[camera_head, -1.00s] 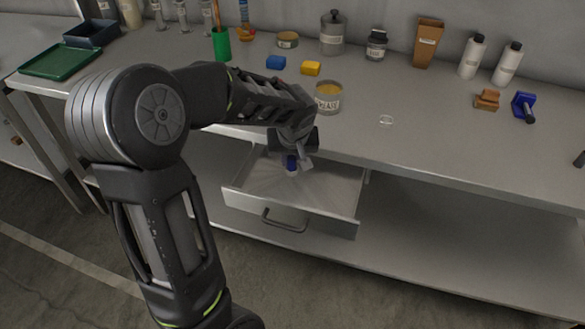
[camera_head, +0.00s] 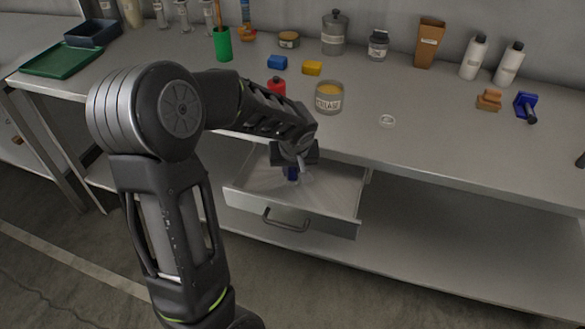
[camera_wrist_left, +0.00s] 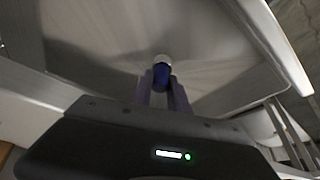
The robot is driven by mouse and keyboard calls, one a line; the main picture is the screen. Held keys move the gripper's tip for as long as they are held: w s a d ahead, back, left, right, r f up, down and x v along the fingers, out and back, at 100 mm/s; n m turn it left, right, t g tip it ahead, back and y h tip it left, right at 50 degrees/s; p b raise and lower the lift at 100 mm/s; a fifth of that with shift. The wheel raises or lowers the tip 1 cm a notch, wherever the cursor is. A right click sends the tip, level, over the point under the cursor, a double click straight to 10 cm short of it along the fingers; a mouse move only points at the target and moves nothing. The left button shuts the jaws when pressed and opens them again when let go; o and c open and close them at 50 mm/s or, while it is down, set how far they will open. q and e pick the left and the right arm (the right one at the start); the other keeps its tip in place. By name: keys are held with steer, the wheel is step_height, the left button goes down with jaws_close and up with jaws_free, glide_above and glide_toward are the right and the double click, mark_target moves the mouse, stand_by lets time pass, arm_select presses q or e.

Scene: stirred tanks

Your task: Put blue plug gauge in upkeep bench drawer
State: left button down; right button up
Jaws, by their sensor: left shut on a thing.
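The upkeep bench drawer (camera_head: 334,200) is pulled open below the bench top, with its handle (camera_head: 285,220) on the front. My left gripper (camera_head: 294,166) is inside the drawer's outline, pointing down. It is shut on the blue plug gauge (camera_head: 291,175), whose blue part shows just below the fingers. In the left wrist view the gauge (camera_wrist_left: 161,75) sits between the two fingers, with a pale round end pointing to the drawer floor (camera_wrist_left: 110,45). I cannot tell whether the gauge touches the floor. My right gripper is not in view.
The bench top (camera_head: 430,150) above the drawer carries a labelled tin (camera_head: 328,98), a red-topped item (camera_head: 277,86), blue and yellow blocks (camera_head: 312,68), bottles and a blue tool (camera_head: 526,105). The bench's front edge runs close behind my left gripper. The visible drawer floor looks empty.

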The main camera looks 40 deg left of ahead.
arm_select(q)
steer(key=c, duration=1.3)
jaws_free()
steer(key=shift+r+p, duration=0.25)
steer(key=shift+p, duration=0.15)
steer(key=v, duration=1.1)
steer(key=shift+s+d+r, duration=0.1)
steer(key=shift+d+r, duration=0.05)
steer(key=shift+r, duration=0.2)
